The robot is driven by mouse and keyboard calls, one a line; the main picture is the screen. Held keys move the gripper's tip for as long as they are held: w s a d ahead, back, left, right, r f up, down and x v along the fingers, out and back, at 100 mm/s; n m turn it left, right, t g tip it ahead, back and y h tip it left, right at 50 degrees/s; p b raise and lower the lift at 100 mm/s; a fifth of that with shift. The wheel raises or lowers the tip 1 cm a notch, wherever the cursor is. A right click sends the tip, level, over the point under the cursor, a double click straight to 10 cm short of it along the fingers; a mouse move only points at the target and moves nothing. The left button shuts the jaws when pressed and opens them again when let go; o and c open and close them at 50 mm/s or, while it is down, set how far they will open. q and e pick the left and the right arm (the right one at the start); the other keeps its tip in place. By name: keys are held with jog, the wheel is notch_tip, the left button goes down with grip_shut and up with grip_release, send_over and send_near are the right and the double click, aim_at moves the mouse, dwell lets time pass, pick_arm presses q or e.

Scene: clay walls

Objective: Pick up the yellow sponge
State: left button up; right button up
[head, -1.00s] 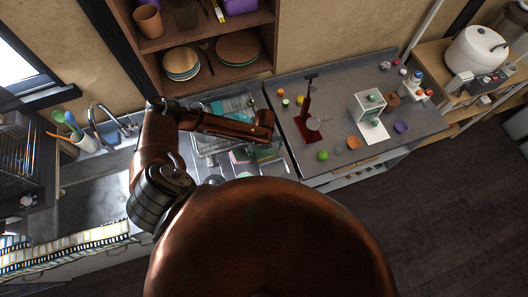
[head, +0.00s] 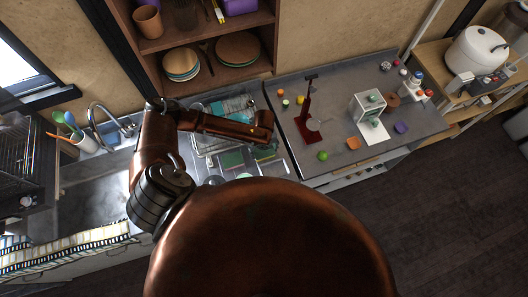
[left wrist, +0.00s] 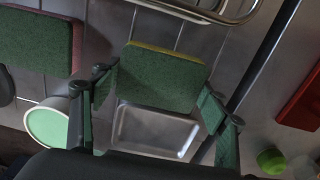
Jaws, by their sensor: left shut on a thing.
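The yellow sponge (left wrist: 160,76) has a green scouring face turned to the camera and a thin yellow edge along its top in the left wrist view. My left gripper (left wrist: 157,88) is shut on it, with one green-padded finger at each side. In the head view my left arm reaches over the counter beside the sink, and its forearm hides most of the gripper and sponge. I cannot tell how far the sponge is above the counter. My right gripper is not in view.
A second green-faced sponge with a reddish edge (left wrist: 38,42) lies to the left. A pale green round thing (left wrist: 50,124) and a metal tray (left wrist: 152,132) are near the gripper. A dish rack (head: 232,108) is behind; a red stand (head: 307,115) is to the right.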

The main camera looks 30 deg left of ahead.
aim_at(264, 151)
pick_arm(q)
jog(key=shift+w+r, duration=0.1)
jog(key=shift+r, duration=0.2)
notch_tip(264, 151, up, 3)
jog(key=shift+f+b, duration=0.15)
jog(key=shift+b, duration=0.3)
jog(key=s+d+r+b, duration=0.1)
jog(key=s+d+r, duration=0.7)
jog(key=s, duration=0.3)
jog(key=shift+s+r, duration=0.3)
jog(key=shift+r, duration=0.55)
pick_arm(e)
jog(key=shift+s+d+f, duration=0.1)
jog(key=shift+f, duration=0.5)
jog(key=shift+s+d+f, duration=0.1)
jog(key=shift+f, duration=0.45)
pick_arm(q)
jog(key=shift+o, duration=0.5)
jog(key=shift+d, duration=0.1)
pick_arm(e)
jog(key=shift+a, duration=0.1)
